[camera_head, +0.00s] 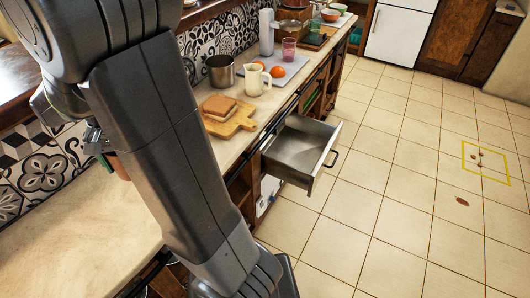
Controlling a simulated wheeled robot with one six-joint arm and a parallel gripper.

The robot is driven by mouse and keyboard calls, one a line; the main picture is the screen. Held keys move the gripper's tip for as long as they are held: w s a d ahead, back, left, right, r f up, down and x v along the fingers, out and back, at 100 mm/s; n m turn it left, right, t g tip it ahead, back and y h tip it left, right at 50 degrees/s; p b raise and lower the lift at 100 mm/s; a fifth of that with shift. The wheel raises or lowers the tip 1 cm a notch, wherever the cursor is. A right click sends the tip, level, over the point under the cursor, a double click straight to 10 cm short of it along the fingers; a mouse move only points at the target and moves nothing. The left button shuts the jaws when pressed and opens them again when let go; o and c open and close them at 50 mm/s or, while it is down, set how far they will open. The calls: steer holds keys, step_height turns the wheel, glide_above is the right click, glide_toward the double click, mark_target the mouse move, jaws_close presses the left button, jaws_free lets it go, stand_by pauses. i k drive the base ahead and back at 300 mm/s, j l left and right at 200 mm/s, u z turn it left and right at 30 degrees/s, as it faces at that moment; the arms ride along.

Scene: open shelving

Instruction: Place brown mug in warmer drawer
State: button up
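The warmer drawer (297,151) is pulled out from under the counter, right of the middle; its metal inside looks empty. My arm crosses the left of the view and hides much of the counter. My gripper (97,142) shows in part at the left, behind the arm, in front of the tiled wall. A small brown piece (119,166), which may be the brown mug, shows at the gripper's end. The arm hides the rest of it. I cannot tell whether the fingers are closed on it.
On the counter are a cutting board (240,121) with bread (219,104), a metal pot (221,71), a cream pitcher (254,79), tomatoes (277,72) and a pink glass (289,49). The near counter (90,225) is bare. Open tiled floor (385,180) lies to the right.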

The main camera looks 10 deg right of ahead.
mark_target(301, 153)
steer(key=l, duration=1)
steer(key=i+l, duration=0.1)
steer(key=l, duration=0.95)
steer(key=i+l, duration=1)
steer(key=i, duration=0.15)
